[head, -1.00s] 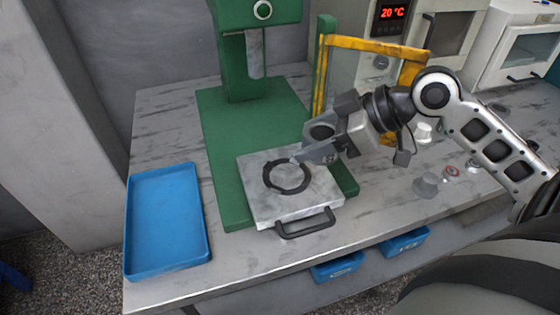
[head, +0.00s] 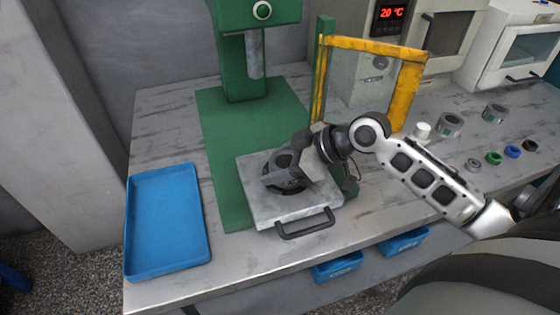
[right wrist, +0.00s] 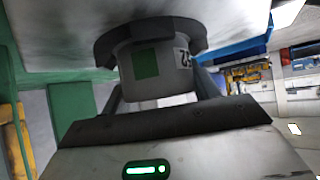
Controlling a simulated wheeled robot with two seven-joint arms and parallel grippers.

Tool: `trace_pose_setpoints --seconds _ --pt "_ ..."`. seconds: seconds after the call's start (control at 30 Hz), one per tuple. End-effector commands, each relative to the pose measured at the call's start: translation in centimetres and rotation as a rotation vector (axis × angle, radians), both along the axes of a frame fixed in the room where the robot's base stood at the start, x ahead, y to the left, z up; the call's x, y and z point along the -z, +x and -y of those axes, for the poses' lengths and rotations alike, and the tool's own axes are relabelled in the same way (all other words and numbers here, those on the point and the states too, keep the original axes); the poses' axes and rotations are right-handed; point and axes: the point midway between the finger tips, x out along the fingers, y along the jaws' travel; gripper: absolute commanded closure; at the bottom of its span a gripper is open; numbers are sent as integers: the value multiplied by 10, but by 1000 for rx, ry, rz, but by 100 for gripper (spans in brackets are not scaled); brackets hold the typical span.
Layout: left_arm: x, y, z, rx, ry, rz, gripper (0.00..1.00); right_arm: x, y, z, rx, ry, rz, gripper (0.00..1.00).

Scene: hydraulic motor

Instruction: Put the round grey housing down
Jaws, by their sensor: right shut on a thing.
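The round grey housing (right wrist: 172,82) is between the fingers of my right gripper (head: 280,178). In the right wrist view it shows a green square and a printed number on its side. Its end meets the dark ring (right wrist: 150,36) on the grey metal plate (head: 325,198); I cannot tell whether it is fully seated. In the head view the gripper is low over the plate and covers much of the housing and ring. My left gripper is not in view.
The plate, with a dark handle (head: 305,224), lies on the green press base (head: 225,150). The press head (head: 256,15) stands behind. A yellow frame (head: 405,90) is to the right. An empty blue tray (head: 167,222) is at left. Several small parts, including a green ring (head: 493,158), sit at right.

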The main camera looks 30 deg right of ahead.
Motion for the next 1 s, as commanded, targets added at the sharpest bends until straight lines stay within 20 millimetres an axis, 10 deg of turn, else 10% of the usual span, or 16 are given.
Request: trace_pose_setpoints --seconds 0.17,0.2,0.27,1.0 --pt "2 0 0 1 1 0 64 1 0 0 0 1 3 78" --pt "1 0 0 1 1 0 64 2 0 0 0 1 1 34" --pt "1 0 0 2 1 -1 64 2 0 0 0 1 1 18" --pt "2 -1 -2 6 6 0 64 -43 -43 39 1 -1 -3 18"
